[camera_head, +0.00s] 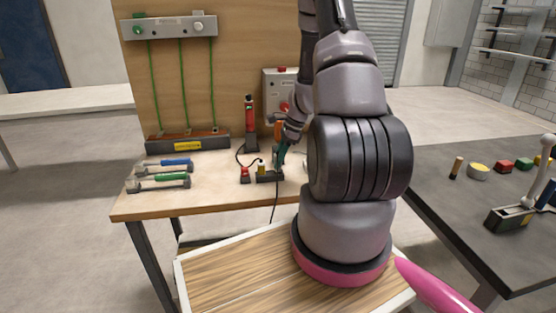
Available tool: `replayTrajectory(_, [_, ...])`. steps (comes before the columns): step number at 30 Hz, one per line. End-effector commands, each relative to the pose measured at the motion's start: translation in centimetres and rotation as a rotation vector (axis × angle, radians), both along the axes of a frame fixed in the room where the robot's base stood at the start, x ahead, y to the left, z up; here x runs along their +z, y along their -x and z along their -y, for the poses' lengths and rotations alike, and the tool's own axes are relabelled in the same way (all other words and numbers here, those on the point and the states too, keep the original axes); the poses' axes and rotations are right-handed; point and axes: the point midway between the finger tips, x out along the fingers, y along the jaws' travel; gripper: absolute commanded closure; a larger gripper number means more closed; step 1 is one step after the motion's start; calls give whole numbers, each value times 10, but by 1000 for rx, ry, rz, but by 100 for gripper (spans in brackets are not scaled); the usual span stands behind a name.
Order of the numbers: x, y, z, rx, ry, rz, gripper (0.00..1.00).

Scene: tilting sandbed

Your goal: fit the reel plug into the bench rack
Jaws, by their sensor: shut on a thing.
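The bench (180,206) has a wooden top with several small items on it. My gripper (281,152) reaches down over its right part, behind my own arm. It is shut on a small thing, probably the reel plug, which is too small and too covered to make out. A low dark block (268,177) with a yellow piece on it sits just below my gripper, perhaps the bench rack. I cannot tell whether the held thing touches it. A black cable (241,158) loops close by, and a cord hangs over the bench's front edge.
A small red piece (245,175) stands left of the block. A red and black upright tool (250,122) stands behind. A dark table (470,230) with several small items is at right.

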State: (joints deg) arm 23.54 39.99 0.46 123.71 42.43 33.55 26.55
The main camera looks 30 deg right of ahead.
Motion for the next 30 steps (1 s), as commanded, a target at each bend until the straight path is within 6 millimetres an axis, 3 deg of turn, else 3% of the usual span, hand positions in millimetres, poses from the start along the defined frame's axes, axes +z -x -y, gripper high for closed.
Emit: replayTrajectory(30, [-14,0,0,0,0,0,100])
